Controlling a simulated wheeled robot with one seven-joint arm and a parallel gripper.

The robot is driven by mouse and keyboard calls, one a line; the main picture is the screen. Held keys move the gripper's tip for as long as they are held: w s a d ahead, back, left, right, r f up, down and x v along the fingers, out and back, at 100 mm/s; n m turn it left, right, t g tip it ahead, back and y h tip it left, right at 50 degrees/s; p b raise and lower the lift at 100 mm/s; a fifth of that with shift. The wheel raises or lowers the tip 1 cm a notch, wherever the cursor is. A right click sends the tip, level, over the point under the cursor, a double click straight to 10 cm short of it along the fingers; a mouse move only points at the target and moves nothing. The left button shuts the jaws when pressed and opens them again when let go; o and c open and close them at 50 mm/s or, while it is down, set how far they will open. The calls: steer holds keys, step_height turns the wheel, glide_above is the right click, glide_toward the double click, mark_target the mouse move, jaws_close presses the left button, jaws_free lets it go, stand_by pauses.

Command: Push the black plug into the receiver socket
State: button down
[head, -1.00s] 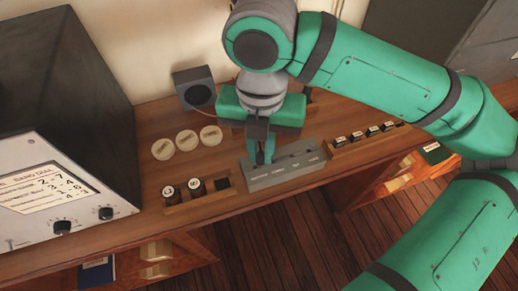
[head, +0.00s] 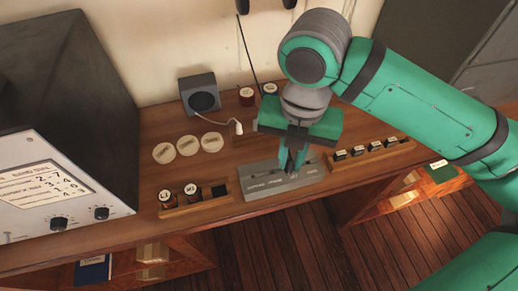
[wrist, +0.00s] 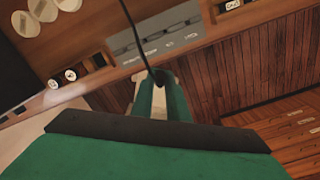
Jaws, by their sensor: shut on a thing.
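The grey socket strip (head: 262,184) lies along the desk's front edge. It has slots on top and small labels that I cannot read surely; it also shows in the wrist view (wrist: 120,42). My gripper (head: 293,163) is over the strip, right of its middle, fingers pointing down. It is shut on the black plug (wrist: 159,77), which is mostly hidden between the fingers. A black cable (wrist: 137,32) runs from there up out of the wrist view. I cannot tell whether the plug touches a slot.
A small speaker (head: 201,93) has a pale cable ending in a white plug (head: 238,127) on the desk. Three round discs (head: 188,146) lie left. Wooden racks hold dark pieces left (head: 208,201) and right (head: 375,160) of the strip. A large radio (head: 65,150) stands far left.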

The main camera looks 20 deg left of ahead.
mark_target(253, 168)
steer(key=w+a+f+n, duration=0.1)
steer(key=a+f+n, duration=0.4)
steer(key=a+f, duration=0.2)
steer(key=shift+a, duration=0.9)
steer(key=shift+f, duration=1.7)
stand_by(4.7)
